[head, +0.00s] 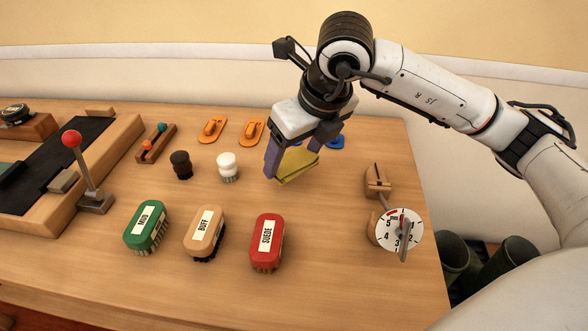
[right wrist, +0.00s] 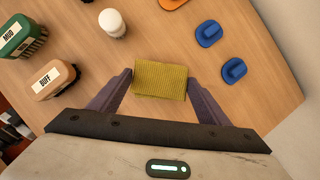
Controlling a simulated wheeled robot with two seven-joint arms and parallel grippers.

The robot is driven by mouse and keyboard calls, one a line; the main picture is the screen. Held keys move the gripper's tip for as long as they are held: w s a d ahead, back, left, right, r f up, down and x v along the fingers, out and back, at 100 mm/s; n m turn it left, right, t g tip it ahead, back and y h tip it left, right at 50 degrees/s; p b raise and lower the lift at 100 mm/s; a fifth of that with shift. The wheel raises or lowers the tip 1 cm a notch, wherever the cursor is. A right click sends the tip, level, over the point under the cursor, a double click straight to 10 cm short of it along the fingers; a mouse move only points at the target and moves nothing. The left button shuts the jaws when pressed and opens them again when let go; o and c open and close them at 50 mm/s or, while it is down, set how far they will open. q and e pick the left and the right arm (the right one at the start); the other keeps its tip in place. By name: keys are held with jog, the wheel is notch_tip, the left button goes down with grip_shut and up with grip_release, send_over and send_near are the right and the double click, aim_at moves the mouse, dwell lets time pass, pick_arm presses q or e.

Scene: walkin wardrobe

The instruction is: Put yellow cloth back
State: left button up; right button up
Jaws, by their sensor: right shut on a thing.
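The yellow cloth (head: 298,167) is a small textured piece between the purple fingers of my right gripper (head: 292,168) in the head view. My right gripper is shut on it, over the back right part of the wooden table. In the right wrist view the cloth (right wrist: 161,80) spans the gap between the fingers of the right gripper (right wrist: 160,88). I cannot tell whether the cloth touches the table. My left gripper is not in view.
Green (head: 147,227), tan (head: 204,233) and red (head: 267,243) brushes stand in front. Black (head: 181,164) and white (head: 228,167) daubers stand left of the cloth. Orange pads (head: 252,131) and blue pads (right wrist: 208,34) lie behind. A dial (head: 400,233) stands at right.

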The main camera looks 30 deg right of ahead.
aim_at(298, 161)
jog(key=shift+f, duration=1.75)
jog(key=shift+f+b, duration=0.15)
jog(key=shift+b, duration=0.15)
jog(key=o, duration=1)
jog(key=shift+r, duration=0.55)
jog(key=p+v, duration=0.1)
jog(key=v, duration=1)
jog(key=shift+s+r+p, duration=0.1)
jog(key=shift+s+p, duration=0.05)
jog(key=shift+p, duration=0.2)
